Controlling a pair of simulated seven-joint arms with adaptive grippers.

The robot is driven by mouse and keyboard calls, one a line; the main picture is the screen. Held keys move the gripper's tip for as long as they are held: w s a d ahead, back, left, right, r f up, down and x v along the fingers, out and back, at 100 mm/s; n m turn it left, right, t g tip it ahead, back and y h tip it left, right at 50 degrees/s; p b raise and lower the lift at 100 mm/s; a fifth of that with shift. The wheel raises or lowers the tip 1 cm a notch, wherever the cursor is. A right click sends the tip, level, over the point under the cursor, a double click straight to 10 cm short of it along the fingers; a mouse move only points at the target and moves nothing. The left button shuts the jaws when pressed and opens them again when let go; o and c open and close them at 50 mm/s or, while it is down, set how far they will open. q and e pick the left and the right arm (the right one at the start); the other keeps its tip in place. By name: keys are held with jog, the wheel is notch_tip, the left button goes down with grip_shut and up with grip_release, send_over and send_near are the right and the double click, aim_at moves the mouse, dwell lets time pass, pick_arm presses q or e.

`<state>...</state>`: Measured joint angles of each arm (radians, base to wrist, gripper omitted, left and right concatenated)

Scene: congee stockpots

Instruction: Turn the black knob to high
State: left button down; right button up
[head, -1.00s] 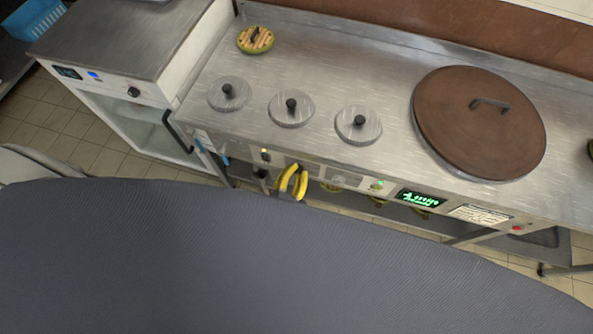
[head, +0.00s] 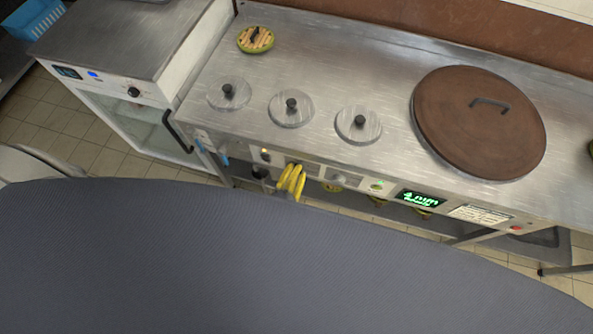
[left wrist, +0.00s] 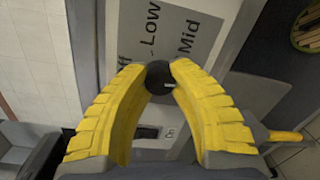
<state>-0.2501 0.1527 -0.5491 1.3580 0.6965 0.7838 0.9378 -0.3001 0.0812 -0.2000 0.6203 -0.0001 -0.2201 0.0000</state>
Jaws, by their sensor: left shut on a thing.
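The black knob (left wrist: 157,78) shows in the left wrist view, on a grey panel (left wrist: 168,30) with the printed words Low and Mid and a partly covered Off. A small light mark sits on the right side of the knob. My left gripper (left wrist: 161,70) has its yellow fingertips on both sides of the knob and is shut on it. In the head view the left gripper (head: 296,168) is at the front panel of the steel counter (head: 235,140), and its fingers hide the knob. The High label cannot be made out. My right gripper is not in view.
Three small round lids (head: 291,109) and a large brown lid (head: 478,122) lie on the counter top. A green-lit display (head: 421,199) and a red button (head: 516,228) are on the front panel, right of the gripper. A white cabinet (head: 130,92) stands to the left.

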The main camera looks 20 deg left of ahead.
pick_arm(q)
jog(key=shift+r+m, duration=0.1)
jog(key=shift+m, duration=0.5)
jog(key=shift+w, duration=0.1)
jog(key=c, duration=1)
grip_release()
jog(key=s, duration=1.2)
jog(key=shift+a+r, duration=0.25)
jog(key=shift+m, duration=0.3)
